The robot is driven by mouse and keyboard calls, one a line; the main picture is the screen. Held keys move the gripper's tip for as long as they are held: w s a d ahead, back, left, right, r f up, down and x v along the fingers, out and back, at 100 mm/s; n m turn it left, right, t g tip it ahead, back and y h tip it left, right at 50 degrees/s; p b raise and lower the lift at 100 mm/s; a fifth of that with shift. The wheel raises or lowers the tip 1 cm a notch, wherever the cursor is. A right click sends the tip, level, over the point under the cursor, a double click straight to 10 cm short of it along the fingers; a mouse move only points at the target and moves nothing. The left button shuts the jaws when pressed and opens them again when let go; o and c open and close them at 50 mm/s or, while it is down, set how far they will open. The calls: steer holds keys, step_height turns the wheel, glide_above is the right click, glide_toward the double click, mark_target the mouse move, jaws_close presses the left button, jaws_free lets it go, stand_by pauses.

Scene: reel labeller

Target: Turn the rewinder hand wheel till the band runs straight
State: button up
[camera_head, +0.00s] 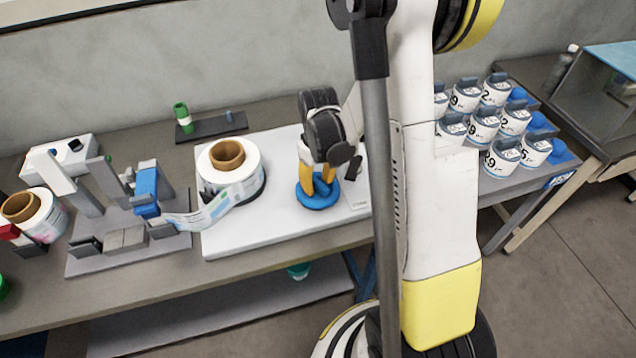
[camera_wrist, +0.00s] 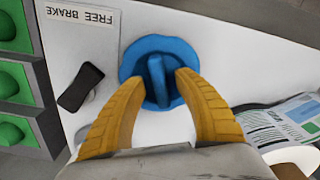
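The blue hand wheel (camera_head: 316,201) lies on the white machine plate (camera_head: 275,231). In the wrist view the hand wheel (camera_wrist: 131,63) has a raised bar (camera_wrist: 157,82) across its middle. My gripper (camera_head: 318,180) points down over it. In the wrist view the yellow fingers of my gripper (camera_wrist: 160,83) stand on either side of the bar, with a narrow blue gap showing at each side. The printed band (camera_head: 200,216) leaves the rewinder reel (camera_head: 245,162) and slopes towards the labeller (camera_head: 125,228) at left; it looks slanted. Its edge alignment is too small to tell.
A black lever (camera_wrist: 80,87) sits beside the "FREE BRAKE" label (camera_wrist: 84,17). Green-fronted blocks (camera_wrist: 15,78) stand at the wrist view's left. A small dark tray (camera_head: 212,127) with a green cylinder lies behind the plate. Labelled jars (camera_head: 502,158) stand at right.

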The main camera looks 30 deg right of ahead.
mark_target(318, 182)
jaws_close()
steer(key=shift+m+b, duration=0.6)
steer(key=shift+m, duration=1)
jaws_free()
steer(key=shift+r, duration=0.1)
step_height(318, 182, up, 12)
